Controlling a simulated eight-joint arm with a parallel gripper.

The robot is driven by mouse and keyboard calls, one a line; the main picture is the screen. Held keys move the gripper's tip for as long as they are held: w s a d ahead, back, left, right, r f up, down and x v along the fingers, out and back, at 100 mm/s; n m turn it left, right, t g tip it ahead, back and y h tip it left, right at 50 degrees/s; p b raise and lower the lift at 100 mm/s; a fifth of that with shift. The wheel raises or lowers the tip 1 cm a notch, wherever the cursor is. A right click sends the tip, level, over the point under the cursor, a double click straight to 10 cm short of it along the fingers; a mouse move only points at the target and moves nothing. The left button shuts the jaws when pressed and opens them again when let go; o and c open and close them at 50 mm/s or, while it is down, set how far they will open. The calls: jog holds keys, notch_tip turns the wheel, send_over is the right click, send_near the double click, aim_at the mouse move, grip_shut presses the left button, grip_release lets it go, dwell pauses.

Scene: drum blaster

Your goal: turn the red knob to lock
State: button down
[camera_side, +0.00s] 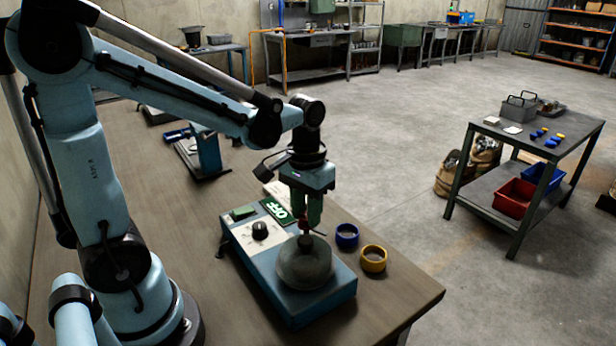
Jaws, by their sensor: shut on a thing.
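A blue drum blaster (308,308) stands on the brown workbench, with a round grey drum (304,268) on its top. The red knob (304,229) shows as a small dark red patch just above the middle of the drum. My gripper (306,224) points down over the drum and is shut on the red knob. The fingers hide most of the knob, so its turn angle cannot be made out.
A blue vise-like tool (205,152) stands at the back left. A metal cart (572,150) with bins stands apart at the right.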

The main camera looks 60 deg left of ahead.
jog(key=m, duration=1.1)
jog(key=shift+m, duration=0.4)
dwell(0.3)
jog(key=c, duration=0.8)
grip_release()
jog(key=shift+r, duration=0.1)
notch_tip(320, 180, up, 12)
